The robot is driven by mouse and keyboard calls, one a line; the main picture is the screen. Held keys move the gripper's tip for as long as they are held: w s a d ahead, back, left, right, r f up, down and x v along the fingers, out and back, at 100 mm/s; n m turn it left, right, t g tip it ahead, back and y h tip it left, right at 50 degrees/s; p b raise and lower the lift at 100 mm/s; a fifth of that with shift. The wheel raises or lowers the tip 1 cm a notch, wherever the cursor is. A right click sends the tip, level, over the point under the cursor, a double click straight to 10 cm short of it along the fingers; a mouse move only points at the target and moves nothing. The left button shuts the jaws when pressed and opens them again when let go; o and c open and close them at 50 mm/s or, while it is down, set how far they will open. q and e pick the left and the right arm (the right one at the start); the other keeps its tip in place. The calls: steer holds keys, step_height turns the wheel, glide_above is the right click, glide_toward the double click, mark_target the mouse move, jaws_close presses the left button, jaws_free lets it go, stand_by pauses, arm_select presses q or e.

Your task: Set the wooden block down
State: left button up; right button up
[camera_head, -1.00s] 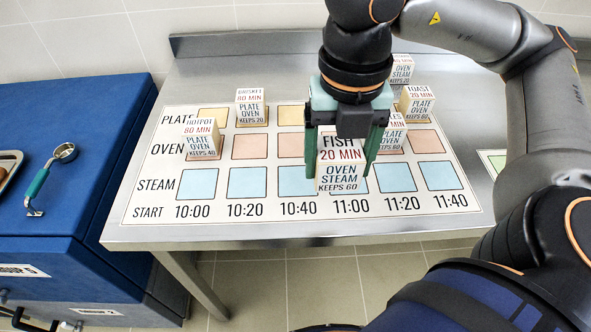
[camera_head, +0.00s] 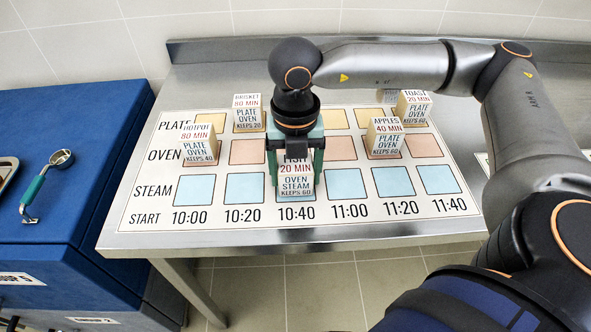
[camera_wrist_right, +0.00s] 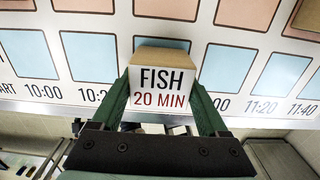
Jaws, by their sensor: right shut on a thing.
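The wooden block (camera_head: 293,188) is labelled FISH, 20 MIN, OVEN, STEAM, KEEPS 60. My right gripper (camera_head: 295,178) is shut on it from above, with one green finger on each side. The block is upright at the blue steam cell of the 10:40 column on the printed board (camera_head: 146,208). Whether its base touches the board I cannot tell. In the right wrist view the block (camera_wrist_right: 162,92) sits between the fingers of my right gripper (camera_wrist_right: 161,100) and hides most of the cell. My left gripper is not in view.
Blocks labelled HOTPOT (camera_head: 199,151), BRISKET (camera_head: 248,117), APPLES (camera_head: 384,142) and TOAST (camera_head: 412,108) stand on the board. Another block is partly hidden behind my right arm. The other steam cells are bare. A blue cabinet (camera_head: 95,130) with a ladle (camera_head: 45,185) stands left.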

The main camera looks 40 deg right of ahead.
mark_target(295, 166)
steer(key=shift+f, duration=0.15)
steer(key=o, duration=1.4)
step_height(295, 166, up, 12)
steer(key=shift+r+p, duration=0.25)
steer(key=shift+p, duration=0.2)
